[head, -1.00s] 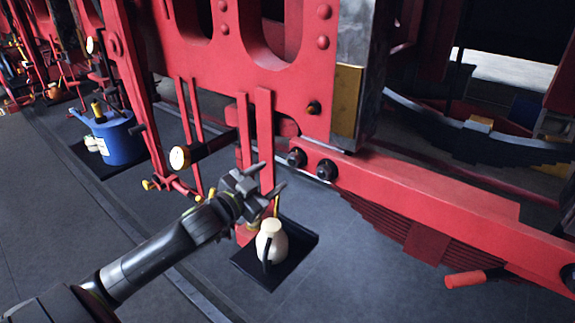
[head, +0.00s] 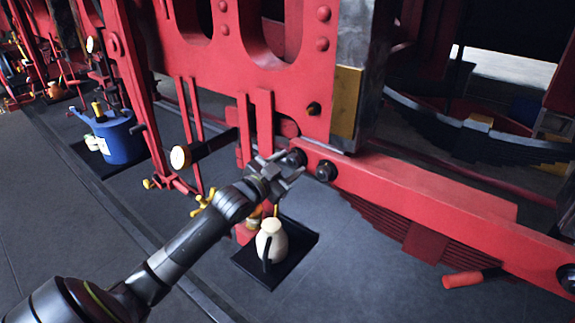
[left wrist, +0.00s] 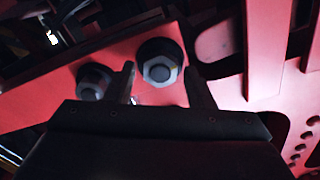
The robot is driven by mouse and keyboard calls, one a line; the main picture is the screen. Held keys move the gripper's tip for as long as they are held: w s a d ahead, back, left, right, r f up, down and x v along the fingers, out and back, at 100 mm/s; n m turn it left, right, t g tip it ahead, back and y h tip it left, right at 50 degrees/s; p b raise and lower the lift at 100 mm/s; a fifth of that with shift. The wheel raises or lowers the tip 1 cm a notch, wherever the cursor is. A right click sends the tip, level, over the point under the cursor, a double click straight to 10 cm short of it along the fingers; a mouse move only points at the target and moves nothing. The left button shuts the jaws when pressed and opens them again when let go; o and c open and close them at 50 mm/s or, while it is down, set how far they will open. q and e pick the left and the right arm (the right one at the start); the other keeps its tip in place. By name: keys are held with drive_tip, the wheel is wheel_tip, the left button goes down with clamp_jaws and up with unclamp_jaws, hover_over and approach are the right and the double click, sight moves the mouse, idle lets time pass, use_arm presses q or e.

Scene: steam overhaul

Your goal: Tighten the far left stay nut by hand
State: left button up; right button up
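The far left stay nut (head: 296,157) is a dark nut at the left end of the red beam. A second dark nut (head: 326,170) sits just right of it. My left gripper (head: 288,168) is open, just in front of the far left nut. In the left wrist view, which looks turned over, this nut (left wrist: 160,62) shows between and beyond the two fingertips, and the second nut (left wrist: 93,80) lies outside the left finger. I see no clear contact between fingers and nut. My right gripper is not in view.
The red beam (head: 420,200) runs down to the right. A cream jug (head: 271,242) stands on a black tray (head: 302,256) below my gripper. A blue can (head: 117,138) stands at left. A red handle (head: 463,281) shows low at right. The grey floor (head: 50,220) at left is clear.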

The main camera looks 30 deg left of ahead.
use_arm(q)
drive_tip(key=c, duration=0.8)
drive_tip(key=shift+m, duration=0.3)
drive_tip(key=shift+f+m+b, duration=0.15)
drive_tip(key=shift+m+b, duration=1.05)
drive_tip(key=shift+b, duration=0.05)
drive_tip(key=m+b, duration=0.3)
drive_tip(key=m, duration=0.1)
drive_tip(key=shift+m, duration=0.3)
drive_tip(key=m+b, duration=0.3)
drive_tip(key=m, duration=0.3)
drive_tip(key=shift+f+b, duration=0.1)
drive_tip(key=shift+b, duration=0.3)
drive_tip(key=shift+m+b, duration=1.15)
drive_tip(key=shift+m, duration=1.55)
